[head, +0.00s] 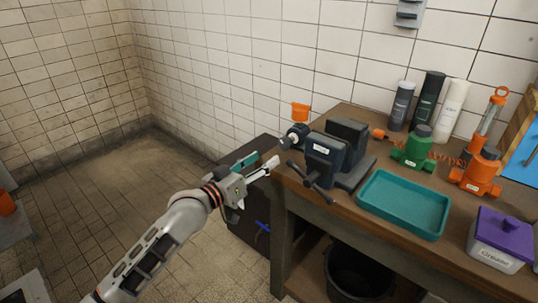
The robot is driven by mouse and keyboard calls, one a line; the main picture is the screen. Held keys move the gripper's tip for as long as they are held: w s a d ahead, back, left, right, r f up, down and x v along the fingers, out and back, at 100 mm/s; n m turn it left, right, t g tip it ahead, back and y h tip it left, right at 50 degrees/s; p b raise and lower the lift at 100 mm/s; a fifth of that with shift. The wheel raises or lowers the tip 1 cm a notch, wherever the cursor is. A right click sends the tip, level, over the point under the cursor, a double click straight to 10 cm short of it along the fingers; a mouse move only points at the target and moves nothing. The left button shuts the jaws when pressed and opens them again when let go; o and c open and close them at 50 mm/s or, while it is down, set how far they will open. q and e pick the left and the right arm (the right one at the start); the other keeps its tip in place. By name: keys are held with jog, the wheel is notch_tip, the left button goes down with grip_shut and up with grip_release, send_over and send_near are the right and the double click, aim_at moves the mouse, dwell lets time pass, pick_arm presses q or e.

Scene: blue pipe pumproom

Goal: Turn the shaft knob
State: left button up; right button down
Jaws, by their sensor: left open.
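A dark shaft piece (294,137) sticks out to the left of the grey bench vise (325,160). A small orange knob-like part (300,111) shows just above it; I cannot tell for sure how the two join. The vise stands at the left end of the wooden workbench (310,207), its dark handle hanging in front. My left gripper (262,161) is open and empty, just off the bench's left edge. It is left of and slightly below the shaft piece in the picture, apart from it. My right gripper is not in view.
A teal tray (404,232) lies right of the vise. A black bin (358,274) is below. The tiled floor at left is mostly clear.

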aim_at(283, 145)
pick_arm(q)
jog(key=w+m, duration=0.1)
jog(key=w+d+m, duration=0.1)
jog(key=m, duration=0.1)
jog(key=w+d+m+p, duration=0.1)
jog(key=shift+d+r+m, duration=0.1)
jog(key=shift+r+m, duration=0.1)
jog(key=shift+m, duration=0.1)
jog(key=shift+w+d+f, duration=0.1)
jog(key=shift+w, duration=0.05)
jog(key=shift+w+d, duration=0.25)
jog(key=shift+w, duration=0.05)
jog(key=b+x, duration=0.1)
jog(key=x, duration=0.2)
jog(key=b+x, duration=0.1)
jog(key=x, duration=0.1)
jog(key=shift+w+d+f, duration=0.2)
jog(key=shift+w+d, duration=0.05)
jog(key=shift+w, duration=0.1)
jog(key=shift+w+d+r, duration=0.1)
jog(key=shift+w+d, duration=0.15)
jog(key=shift+w, duration=0.1)
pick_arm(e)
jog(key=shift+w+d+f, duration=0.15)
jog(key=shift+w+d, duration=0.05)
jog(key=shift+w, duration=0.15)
